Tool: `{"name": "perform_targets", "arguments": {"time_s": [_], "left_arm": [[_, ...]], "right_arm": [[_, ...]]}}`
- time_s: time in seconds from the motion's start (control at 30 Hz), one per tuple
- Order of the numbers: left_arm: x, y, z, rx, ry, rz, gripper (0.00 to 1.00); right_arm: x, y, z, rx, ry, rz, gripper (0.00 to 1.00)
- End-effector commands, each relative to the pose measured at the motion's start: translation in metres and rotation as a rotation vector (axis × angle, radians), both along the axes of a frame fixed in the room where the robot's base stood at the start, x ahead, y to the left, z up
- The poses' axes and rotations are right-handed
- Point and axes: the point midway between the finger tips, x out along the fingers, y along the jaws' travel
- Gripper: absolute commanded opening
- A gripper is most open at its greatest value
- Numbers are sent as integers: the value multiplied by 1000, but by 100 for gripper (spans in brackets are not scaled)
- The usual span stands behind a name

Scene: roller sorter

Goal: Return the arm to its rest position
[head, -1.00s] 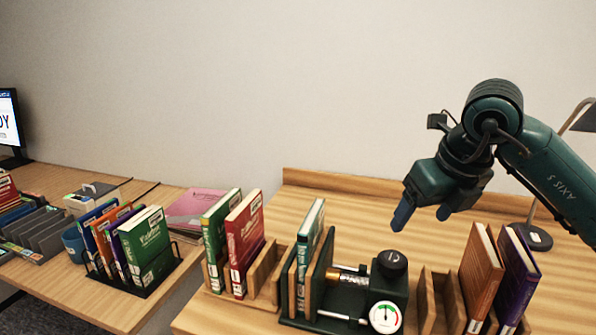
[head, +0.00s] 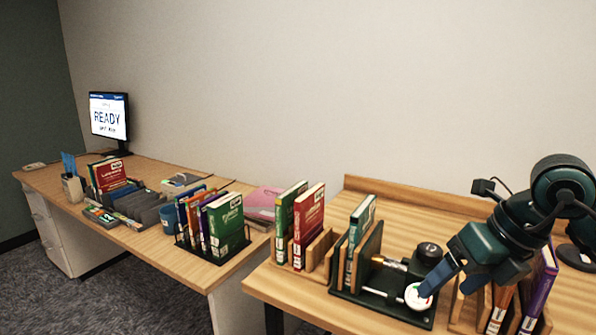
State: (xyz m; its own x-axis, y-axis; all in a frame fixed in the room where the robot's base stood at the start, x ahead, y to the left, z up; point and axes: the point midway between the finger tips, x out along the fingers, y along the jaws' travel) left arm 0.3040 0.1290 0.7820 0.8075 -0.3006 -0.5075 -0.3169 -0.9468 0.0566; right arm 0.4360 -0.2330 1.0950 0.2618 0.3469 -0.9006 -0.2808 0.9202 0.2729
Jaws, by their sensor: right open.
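My right gripper (head: 449,281) is at the right of the head view, dark green with blue fingertips. It is open and empty, in front of the orange and purple books from this view. One finger overlaps the edge of the round gauge (head: 417,297) on the dark press device (head: 392,307); I cannot tell whether they touch. A green book (head: 361,222) stands upright in the device between its plates. My left gripper is not in view.
A green book (head: 285,222) and a red book (head: 308,225) stand in a wooden rack. An orange book (head: 498,311) and a purple book (head: 541,290) stand at right. A wire rack with books (head: 226,226) and a monitor (head: 108,117) are on the left desk.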

Motion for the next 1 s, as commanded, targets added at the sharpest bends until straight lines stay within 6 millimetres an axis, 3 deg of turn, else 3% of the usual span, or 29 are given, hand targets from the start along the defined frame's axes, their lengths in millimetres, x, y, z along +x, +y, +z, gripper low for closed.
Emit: {"name": "perform_targets", "arguments": {"time_s": [0.03, 0.17, 0.3, 0.4, 0.53, 0.63, 0.77, 0.9, 1.0], "left_arm": [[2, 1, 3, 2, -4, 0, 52], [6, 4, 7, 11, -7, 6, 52], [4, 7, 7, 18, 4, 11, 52], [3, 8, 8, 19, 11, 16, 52], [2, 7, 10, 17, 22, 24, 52], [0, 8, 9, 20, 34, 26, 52], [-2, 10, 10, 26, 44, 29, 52], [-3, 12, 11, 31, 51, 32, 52], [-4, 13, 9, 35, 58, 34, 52]], "right_arm": [[-6, 25, -11, 97, 38, 62, 73], [-29, 91, -25, 423, 132, 193, 73], [-54, 154, -15, 900, 252, 218, 73], [-56, 175, 0, 1259, 336, 109, 73], [-36, 171, 2, 1665, 435, -198, 73], [-16, 151, -25, 1895, 507, -551, 73], [-9, 117, -104, 2035, 604, -1129, 73], [-43, 94, -199, 1972, 711, -1707, 73], [-77, 89, -248, 1865, 780, -2001, 73]]}}
